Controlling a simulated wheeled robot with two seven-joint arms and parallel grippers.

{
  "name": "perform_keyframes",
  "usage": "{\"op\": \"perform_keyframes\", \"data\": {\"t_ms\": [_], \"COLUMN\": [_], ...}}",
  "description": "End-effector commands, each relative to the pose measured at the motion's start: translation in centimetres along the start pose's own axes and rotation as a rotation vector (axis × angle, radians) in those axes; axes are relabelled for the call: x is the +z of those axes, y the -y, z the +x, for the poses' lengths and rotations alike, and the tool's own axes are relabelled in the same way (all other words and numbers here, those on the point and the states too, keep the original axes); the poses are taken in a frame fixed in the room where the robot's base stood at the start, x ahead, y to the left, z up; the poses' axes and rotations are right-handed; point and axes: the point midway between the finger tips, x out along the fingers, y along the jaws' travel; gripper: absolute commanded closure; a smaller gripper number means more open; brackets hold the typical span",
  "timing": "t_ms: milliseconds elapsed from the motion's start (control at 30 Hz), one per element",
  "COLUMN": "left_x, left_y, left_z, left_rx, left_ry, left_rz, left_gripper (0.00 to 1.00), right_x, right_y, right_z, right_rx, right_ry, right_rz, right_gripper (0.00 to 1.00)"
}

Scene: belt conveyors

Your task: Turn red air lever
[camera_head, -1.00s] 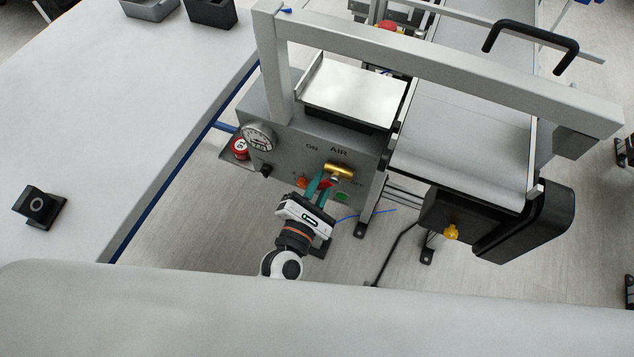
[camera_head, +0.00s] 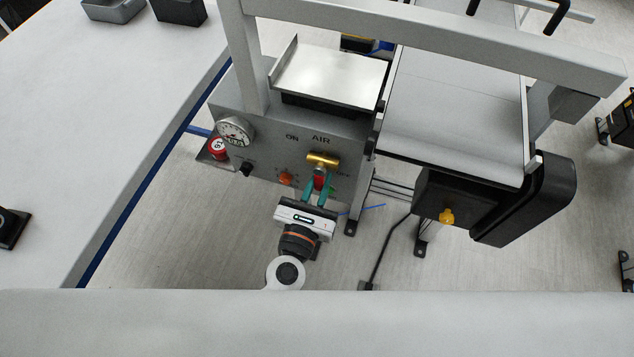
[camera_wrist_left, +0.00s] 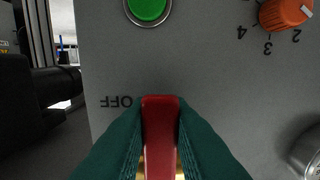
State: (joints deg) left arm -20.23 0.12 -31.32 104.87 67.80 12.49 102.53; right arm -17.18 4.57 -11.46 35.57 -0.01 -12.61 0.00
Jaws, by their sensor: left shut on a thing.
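The red air lever (camera_head: 319,181) hangs below the brass valve (camera_head: 322,160) on the grey panel, under the word AIR. My left gripper (camera_head: 319,190) is at the lever, with its green fingers on either side of it. In the left wrist view the red lever (camera_wrist_left: 160,130) stands between the two green fingers (camera_wrist_left: 160,145), which are shut on it. The brass valve is mostly hidden behind the lever there. The OFF marking shows beside the lever. My right gripper is not in view.
An orange dial (camera_head: 286,179), a black knob (camera_head: 246,169), a gauge (camera_head: 235,131) and a red round part (camera_head: 218,148) are left of the lever. A green button (camera_wrist_left: 147,8) is near the fingers. A conveyor (camera_head: 455,110) stands at right.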

Motion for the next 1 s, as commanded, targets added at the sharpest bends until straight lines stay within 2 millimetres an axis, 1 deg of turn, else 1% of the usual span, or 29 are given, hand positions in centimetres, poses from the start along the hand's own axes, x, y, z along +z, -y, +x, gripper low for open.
{"op": "perform_keyframes", "data": {"t_ms": [433, 467, 500, 567, 600, 867, 967, 1000], "left_x": [0.1, 0.1, 0.1, 0.1, 0.1, 0.1, 0.1, 0.2], "left_y": [-0.1, -0.1, -0.1, -0.1, -0.1, -0.1, -0.1, -0.1], "left_z": [-0.1, -0.1, -0.1, 0.0, 0.0, -0.1, -0.7, -1.2], "left_rx": [0.002, 0.002, 0.002, 0.001, 0.001, 0.000, 0.000, 0.001], "left_ry": [0.003, 0.003, 0.003, 0.002, 0.002, 0.001, 0.001, 0.002], "left_rz": [-0.014, -0.014, -0.014, -0.013, -0.013, -0.011, -0.010, -0.010], "left_gripper": [1.00, 0.79, 0.72, 0.62, 0.60, 0.60, 0.60, 0.60], "right_x": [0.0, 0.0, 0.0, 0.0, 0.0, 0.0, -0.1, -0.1], "right_y": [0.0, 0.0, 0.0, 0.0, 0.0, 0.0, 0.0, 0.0], "right_z": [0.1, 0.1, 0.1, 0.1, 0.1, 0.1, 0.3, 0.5], "right_rx": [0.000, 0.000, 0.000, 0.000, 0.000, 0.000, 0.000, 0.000], "right_ry": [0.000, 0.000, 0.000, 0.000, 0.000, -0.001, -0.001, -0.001], "right_rz": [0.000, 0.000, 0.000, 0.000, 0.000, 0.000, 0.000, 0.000], "right_gripper": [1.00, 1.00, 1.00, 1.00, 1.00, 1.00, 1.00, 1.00]}}
